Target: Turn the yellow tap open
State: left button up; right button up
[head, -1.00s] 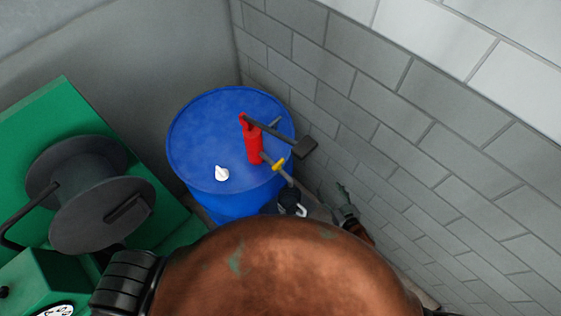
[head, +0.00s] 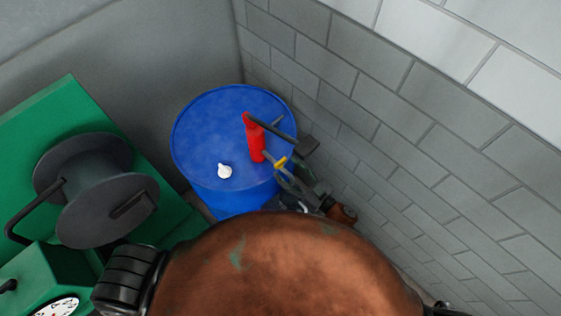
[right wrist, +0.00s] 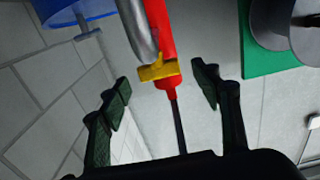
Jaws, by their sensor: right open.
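The yellow tap (head: 281,163) sits on the grey spout of a red pump (head: 255,140), which stands on top of a blue drum (head: 205,125). In the right wrist view the yellow tap (right wrist: 158,70) lies ahead, between the spread fingers, with the spout and red pump body behind it. My right gripper (head: 294,173) is open and empty, right beside the tap on its wall side; its fingers (right wrist: 163,84) do not appear to touch the tap. My left gripper is not in view.
A grey block wall (head: 420,130) runs close along the right of the drum and my right arm. The pump's dark lever (head: 283,133) reaches over toward the wall. A white cap (head: 225,171) is on the drum lid. A dark reel (head: 105,195) on a green unit stands left.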

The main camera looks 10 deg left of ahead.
aim_at(282, 163)
jog(key=shift+x, duration=2.1)
jog(key=shift+c, duration=0.3)
jog(key=c, duration=1.1)
